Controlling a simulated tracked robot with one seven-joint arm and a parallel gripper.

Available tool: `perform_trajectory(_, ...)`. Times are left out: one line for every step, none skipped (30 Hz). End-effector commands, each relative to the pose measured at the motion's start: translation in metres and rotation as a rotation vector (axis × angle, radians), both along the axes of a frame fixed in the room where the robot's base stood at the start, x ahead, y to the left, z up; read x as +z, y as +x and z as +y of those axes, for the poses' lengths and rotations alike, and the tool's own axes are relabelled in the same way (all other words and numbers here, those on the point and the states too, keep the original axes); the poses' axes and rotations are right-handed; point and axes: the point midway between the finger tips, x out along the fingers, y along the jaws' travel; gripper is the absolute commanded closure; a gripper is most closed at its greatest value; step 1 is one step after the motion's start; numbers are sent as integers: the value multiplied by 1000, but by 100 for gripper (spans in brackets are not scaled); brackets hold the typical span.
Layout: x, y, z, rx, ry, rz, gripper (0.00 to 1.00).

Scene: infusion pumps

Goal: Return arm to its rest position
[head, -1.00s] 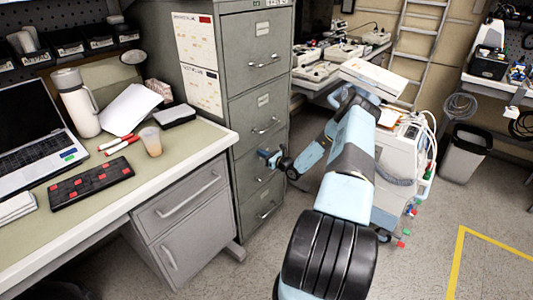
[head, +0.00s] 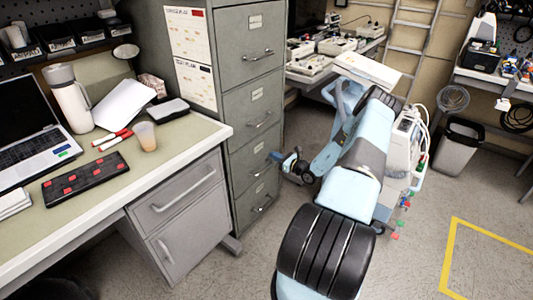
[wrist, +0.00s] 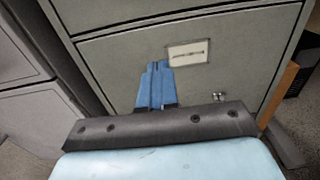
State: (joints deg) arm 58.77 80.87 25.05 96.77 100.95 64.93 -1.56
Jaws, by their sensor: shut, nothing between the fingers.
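My arm, light blue and black, reaches forward from the bottom middle of the head view and bends back toward the left. My gripper (head: 275,156) is at its end, in front of the grey filing cabinet (head: 247,100). In the wrist view the blue fingers (wrist: 156,85) are together, shut with nothing between them. They point at a cabinet drawer front with a white label (wrist: 188,53). I cannot tell the exact gap between the fingertips and the cabinet.
A desk (head: 185,140) with a laptop (head: 30,135), white flask (head: 68,98) and cup (head: 146,136) stands at left. A white wheeled machine (head: 402,155) stands behind my arm, partly hidden. A bin (head: 457,148) is at right. The floor at lower right is clear.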

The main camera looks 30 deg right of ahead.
Motion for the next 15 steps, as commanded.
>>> perform_trajectory(0, -7, -4, -1, 0, 0, 100)
perform_trajectory(0, -10, -6, -2, 0, 0, 100)
perform_trajectory(0, -14, -8, -2, 0, 0, 100)
perform_trajectory(0, -16, -9, -2, 0, 0, 100)
perform_trajectory(0, -18, -9, -2, 0, 0, 100)
perform_trajectory(0, -21, -10, -1, 0, 1, 100)
perform_trajectory(0, -22, -11, -1, 0, 1, 100)
perform_trajectory(0, -23, -11, -1, 0, 1, 100)
perform_trajectory(0, -24, -12, -1, -1, 1, 100)
perform_trajectory(0, -25, -12, -1, -1, 1, 100)
perform_trajectory(0, -25, -12, -1, -1, 1, 100)
perform_trajectory(0, -25, -12, -1, -1, 1, 100)
perform_trajectory(0, -25, -12, -1, -1, 1, 100)
perform_trajectory(1, -25, -12, 1, -2, 0, 100)
perform_trajectory(3, -24, -11, 7, -7, -1, 100)
